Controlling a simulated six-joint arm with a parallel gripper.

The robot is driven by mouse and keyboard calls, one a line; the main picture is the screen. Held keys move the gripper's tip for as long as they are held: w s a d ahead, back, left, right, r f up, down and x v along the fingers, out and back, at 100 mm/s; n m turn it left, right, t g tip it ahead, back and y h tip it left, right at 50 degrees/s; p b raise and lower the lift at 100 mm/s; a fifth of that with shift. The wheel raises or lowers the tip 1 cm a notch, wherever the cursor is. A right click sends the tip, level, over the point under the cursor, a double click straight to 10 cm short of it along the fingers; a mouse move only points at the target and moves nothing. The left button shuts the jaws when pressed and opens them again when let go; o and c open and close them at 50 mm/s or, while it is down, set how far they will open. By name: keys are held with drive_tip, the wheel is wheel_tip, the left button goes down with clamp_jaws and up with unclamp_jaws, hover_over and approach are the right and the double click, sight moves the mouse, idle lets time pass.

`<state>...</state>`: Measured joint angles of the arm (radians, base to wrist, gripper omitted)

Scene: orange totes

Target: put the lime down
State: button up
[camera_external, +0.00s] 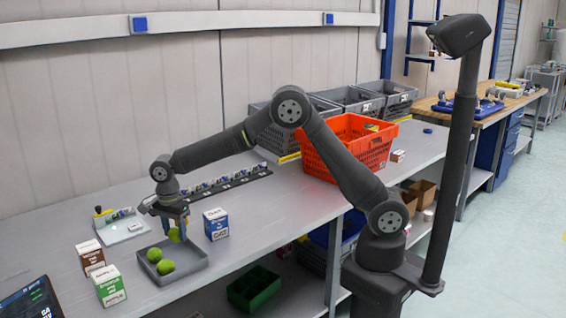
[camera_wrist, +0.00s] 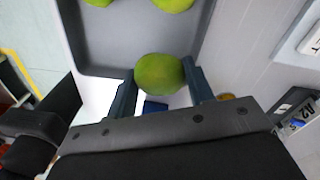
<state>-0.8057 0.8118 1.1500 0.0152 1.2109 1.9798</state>
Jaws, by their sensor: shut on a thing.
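My gripper (camera_external: 177,226) is shut on a green lime (camera_external: 174,235). In the wrist view the lime (camera_wrist: 160,74) sits between the two fingers (camera_wrist: 160,88), at the tray's rim (camera_wrist: 108,72). Two other limes lie in the tray, one (camera_external: 154,254) behind the other (camera_external: 166,267). In the wrist view both are cut off by the top edge. I cannot tell the exact height of the held lime above the tray.
A blue-and-white box (camera_external: 216,224) stands right of the tray. A green box (camera_external: 109,286) and a brown box (camera_external: 90,257) stand left of it. A white device (camera_external: 122,226) lies behind. An orange tote (camera_external: 345,148) stands farther back.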

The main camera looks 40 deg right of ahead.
drive_tip(key=w+d+r, duration=0.3)
drive_tip(key=d+r, duration=0.4)
drive_tip(key=d, duration=0.4)
wheel_tip(320, 180, up, 18)
drive_tip(key=w+d, duration=0.6)
drive_tip(key=d, duration=0.6)
drive_tip(key=w+d, duration=0.5)
drive_tip(key=d, duration=0.8)
drive_tip(key=w+d, duration=0.6)
drive_tip(key=d, duration=0.6)
drive_tip(key=s+d, duration=0.3)
drive_tip(key=d, duration=1)
drive_tip(key=s+d+n, duration=0.1)
drive_tip(key=s+d, duration=0.3)
drive_tip(key=d, duration=0.9)
drive_tip(key=s+d, duration=0.3)
drive_tip(key=d, duration=1)
drive_tip(key=f, duration=2.9)
drive_tip(key=shift+s+d, duration=0.2)
